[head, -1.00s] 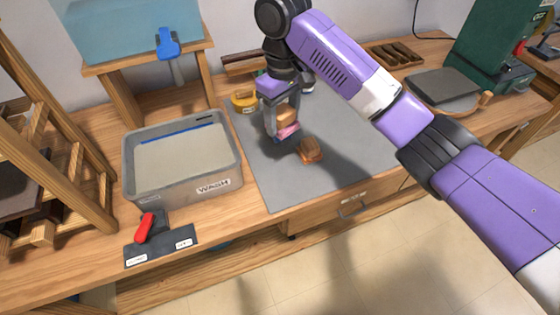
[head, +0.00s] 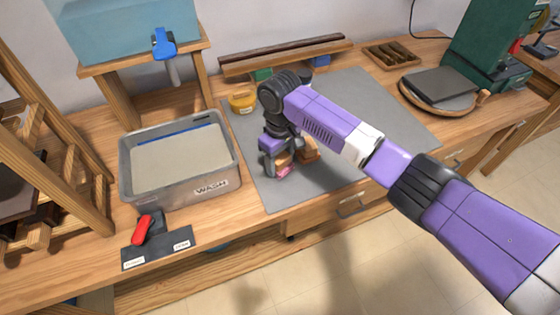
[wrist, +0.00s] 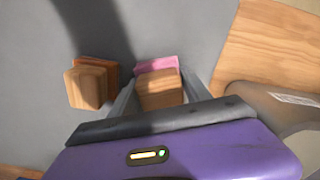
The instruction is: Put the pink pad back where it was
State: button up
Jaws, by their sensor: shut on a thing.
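The pink pad (head: 283,172) has a wooden block on its back. My gripper (head: 277,166) is shut on it, near the front left part of the grey mat (head: 365,100). In the wrist view the pink pad (wrist: 157,65) shows as a pink strip past the wooden block (wrist: 160,88), between my two fingers. I cannot tell whether the pad touches the mat. A second wooden block with an orange-brown pad (head: 308,150) rests on the mat just right of my gripper. It also shows left of my fingers in the wrist view (wrist: 90,84).
A grey basin marked WASH (head: 180,165) stands left of the mat. A yellow round object (head: 242,102) is at the mat's back left. A wooden rail (head: 285,55) runs behind. The mat's right side is clear.

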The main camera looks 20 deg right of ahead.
aim_at(280, 156)
jog(key=shift+f, duration=0.2)
jog(key=shift+f, duration=0.15)
jog(key=o, duration=1.2)
notch_tip(280, 156, up, 12)
jog(key=shift+r+b, duration=0.2)
jog(key=shift+b, duration=0.2)
